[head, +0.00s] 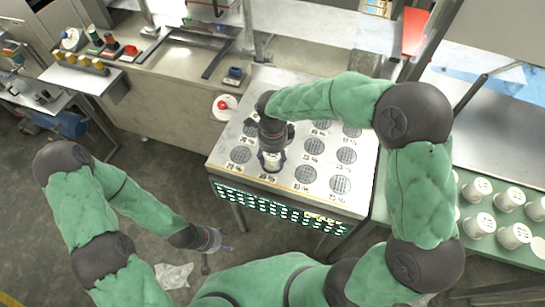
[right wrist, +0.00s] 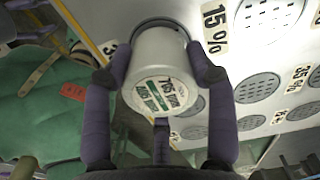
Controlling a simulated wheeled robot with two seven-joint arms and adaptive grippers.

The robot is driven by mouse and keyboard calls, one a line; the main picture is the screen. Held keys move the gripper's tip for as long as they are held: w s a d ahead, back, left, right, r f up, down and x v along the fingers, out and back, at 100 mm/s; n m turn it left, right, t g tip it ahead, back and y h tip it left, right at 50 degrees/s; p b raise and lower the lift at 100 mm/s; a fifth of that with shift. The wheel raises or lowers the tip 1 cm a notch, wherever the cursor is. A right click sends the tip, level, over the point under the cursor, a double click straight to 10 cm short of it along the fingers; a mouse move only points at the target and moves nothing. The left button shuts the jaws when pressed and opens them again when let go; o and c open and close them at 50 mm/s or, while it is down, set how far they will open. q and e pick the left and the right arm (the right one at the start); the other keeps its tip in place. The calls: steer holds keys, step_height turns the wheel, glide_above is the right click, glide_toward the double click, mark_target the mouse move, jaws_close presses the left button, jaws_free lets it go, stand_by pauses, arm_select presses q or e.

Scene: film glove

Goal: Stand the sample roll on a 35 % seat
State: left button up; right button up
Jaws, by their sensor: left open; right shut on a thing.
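The sample roll (right wrist: 160,65), a pale cylinder with a printed end label, is between the fingers of my right gripper (right wrist: 160,75), which is shut on it. In the head view my right gripper (head: 271,158) is over the front part of the white panel (head: 285,85). The panel carries several grey perforated round seats with percent labels. In the wrist view a 15 % label (right wrist: 215,27) is right beside the roll, and a 35 % label (right wrist: 297,79) is further right. I cannot tell whether the roll touches the panel. My left gripper (head: 212,240) is open and empty, low over the floor.
Several white rolls (head: 480,225) stand on the green bench at the right. A red button (head: 224,103) is at the panel's left edge. A shelf (head: 330,25) overhangs the back. Crumpled clear film (head: 174,275) lies on the floor near my left gripper.

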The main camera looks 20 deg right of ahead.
steer(key=shift+f, duration=0.3)
steer(key=shift+f, duration=0.1)
steer(key=o, duration=1.3)
steer(key=shift+c, duration=0.2)
steer(key=shift+r, duration=0.4)
step_height(320, 180, up, 12)
steer(key=p, duration=0.2)
steer(key=shift+f+p, duration=0.2)
steer(key=shift+p, duration=0.2)
